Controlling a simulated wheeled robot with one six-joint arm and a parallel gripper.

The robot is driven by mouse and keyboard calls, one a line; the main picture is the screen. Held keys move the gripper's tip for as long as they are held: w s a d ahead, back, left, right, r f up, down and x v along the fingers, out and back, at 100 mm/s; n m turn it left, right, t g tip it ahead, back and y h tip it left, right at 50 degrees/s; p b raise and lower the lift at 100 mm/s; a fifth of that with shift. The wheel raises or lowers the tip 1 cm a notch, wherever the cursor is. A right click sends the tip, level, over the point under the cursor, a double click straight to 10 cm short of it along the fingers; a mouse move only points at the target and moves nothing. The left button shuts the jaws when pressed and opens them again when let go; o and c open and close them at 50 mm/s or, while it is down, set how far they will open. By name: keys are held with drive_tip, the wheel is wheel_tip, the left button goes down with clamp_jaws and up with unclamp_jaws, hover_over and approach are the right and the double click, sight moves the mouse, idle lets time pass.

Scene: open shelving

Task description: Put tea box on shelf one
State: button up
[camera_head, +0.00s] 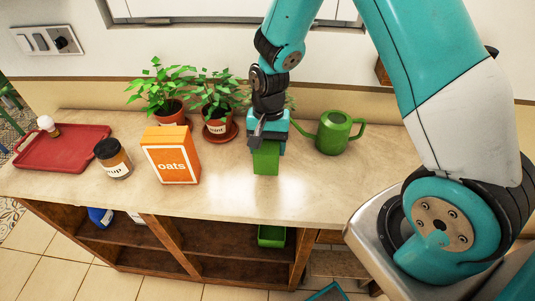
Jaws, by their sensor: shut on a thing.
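My gripper (267,138) points down over the counter and is shut on a green box (265,160), which looks like the tea box. No label on it is readable, and its upper part is hidden by the gripper. I cannot tell whether its base touches the counter. Below the counter is an open wooden shelf unit (166,234) with compartments split by an upright divider. A green item (271,236) sits in the right compartment and a blue item (99,216) in the left one.
An orange oats box (171,155), a dark-lidded jar (113,159) and a red tray (62,149) stand to the left on the counter (236,196). Two potted plants (164,90) (217,100) are behind. A green watering can (334,131) stands close to the gripper's right.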

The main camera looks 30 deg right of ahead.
drive_tip(key=shift+f, duration=2.15)
drive_tip(key=o, duration=1)
drive_tip(key=shift+f, duration=0.1)
drive_tip(key=shift+o, duration=0.2)
